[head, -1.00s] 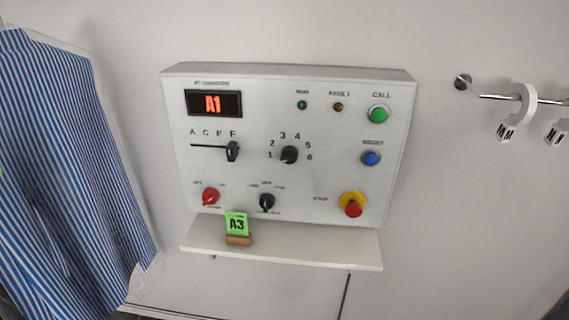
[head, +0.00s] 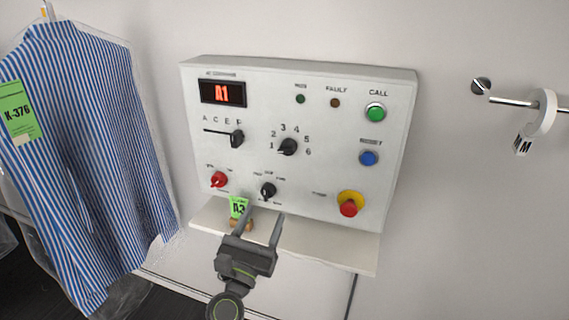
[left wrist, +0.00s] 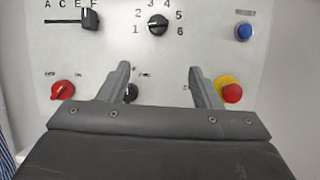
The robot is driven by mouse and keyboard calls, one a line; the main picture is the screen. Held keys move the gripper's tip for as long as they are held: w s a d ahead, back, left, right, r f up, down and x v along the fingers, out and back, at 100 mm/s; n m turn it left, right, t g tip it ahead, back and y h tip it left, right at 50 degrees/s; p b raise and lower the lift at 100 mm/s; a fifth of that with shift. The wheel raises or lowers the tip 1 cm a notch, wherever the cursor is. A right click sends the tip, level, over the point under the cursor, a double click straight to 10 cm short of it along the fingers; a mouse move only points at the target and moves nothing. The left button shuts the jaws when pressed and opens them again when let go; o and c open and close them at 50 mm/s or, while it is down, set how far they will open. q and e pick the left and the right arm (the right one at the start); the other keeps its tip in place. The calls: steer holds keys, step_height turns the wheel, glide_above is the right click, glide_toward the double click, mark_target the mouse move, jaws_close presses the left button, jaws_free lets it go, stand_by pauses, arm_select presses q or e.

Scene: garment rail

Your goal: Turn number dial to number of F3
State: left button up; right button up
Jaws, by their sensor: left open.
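The black number dial (head: 287,147) sits mid-panel, ringed by the numbers 1 to 6. It also shows in the left wrist view (left wrist: 157,25), above and between my fingers. Its pointer seems to face 1, but the mark is small. The red display (head: 222,93) reads A1. A green card (head: 238,207) reading A3 stands on the shelf, partly hidden by my gripper. My left gripper (head: 264,217) is open and empty, below the dial and in front of the panel's lower edge. It also shows in the left wrist view (left wrist: 159,70). My right gripper is not in view.
The letter slider (head: 237,138) stands near F. A red switch (head: 219,179), a black selector (head: 268,191), a blue button (head: 369,158), a green call button (head: 376,112) and a red stop button (head: 348,208) surround the dial. A striped shirt (head: 85,150) hangs left.

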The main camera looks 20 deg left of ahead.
arm_select(q)
steer(key=r, duration=0.1)
steer(key=p, duration=0.3)
glide_toward(287, 152)
steer(key=x, duration=0.3)
steer(key=p+x, duration=0.1)
steer(key=x, duration=0.2)
steer(key=f+x, duration=0.1)
steer(key=x, duration=0.2)
steer(key=shift+w+a+r+p, duration=0.1)
steer(key=shift+w+a+p, duration=0.15)
steer(key=shift+w+p, duration=0.1)
steer(key=c, duration=0.9)
